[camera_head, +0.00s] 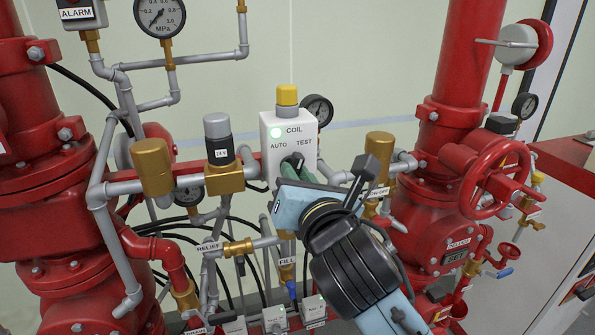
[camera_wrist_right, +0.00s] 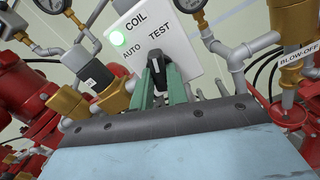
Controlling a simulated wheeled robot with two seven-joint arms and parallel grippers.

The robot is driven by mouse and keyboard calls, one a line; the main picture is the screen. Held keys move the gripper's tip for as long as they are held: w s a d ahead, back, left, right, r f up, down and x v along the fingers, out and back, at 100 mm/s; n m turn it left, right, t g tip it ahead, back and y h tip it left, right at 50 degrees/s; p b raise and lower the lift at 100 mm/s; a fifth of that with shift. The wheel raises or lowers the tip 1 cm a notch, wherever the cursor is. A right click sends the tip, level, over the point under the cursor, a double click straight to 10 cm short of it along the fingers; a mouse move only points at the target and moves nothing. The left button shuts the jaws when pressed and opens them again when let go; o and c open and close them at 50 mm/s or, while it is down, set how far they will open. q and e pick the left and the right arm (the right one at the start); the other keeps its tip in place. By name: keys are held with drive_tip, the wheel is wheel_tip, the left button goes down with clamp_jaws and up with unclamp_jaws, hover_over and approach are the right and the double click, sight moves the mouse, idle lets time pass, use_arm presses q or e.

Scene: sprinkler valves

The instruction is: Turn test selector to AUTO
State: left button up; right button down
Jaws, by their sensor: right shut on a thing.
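The test selector is a black knob (camera_head: 295,160) on the front of a white COIL box (camera_head: 277,158), below the printed words AUTO on the left and TEST on the right. A green lamp on the box is lit. My right gripper (camera_head: 291,171) reaches in from the lower right with its green fingers at the knob. In the right wrist view the knob (camera_wrist_right: 155,67) stands between the two green fingers, which are shut on it. The fingers and hand hide part of the knob, and I cannot tell exactly which word it points to. My left gripper is not in view.
A small gauge (camera_head: 318,109) sits behind the box. A red handwheel (camera_head: 494,178) is farther right. Pipes and black hoses crowd the space below.

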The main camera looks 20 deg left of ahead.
drive_tip(key=n+p, duration=0.3)
drive_tip(key=p, duration=0.1)
idle(0.4)
drive_tip(key=shift+n, duration=0.3)
drive_tip(key=shift+f+n, duration=0.1)
drive_tip(key=shift+n, duration=2.7)
drive_tip(key=c, duration=1.3)
unclamp_jaws()
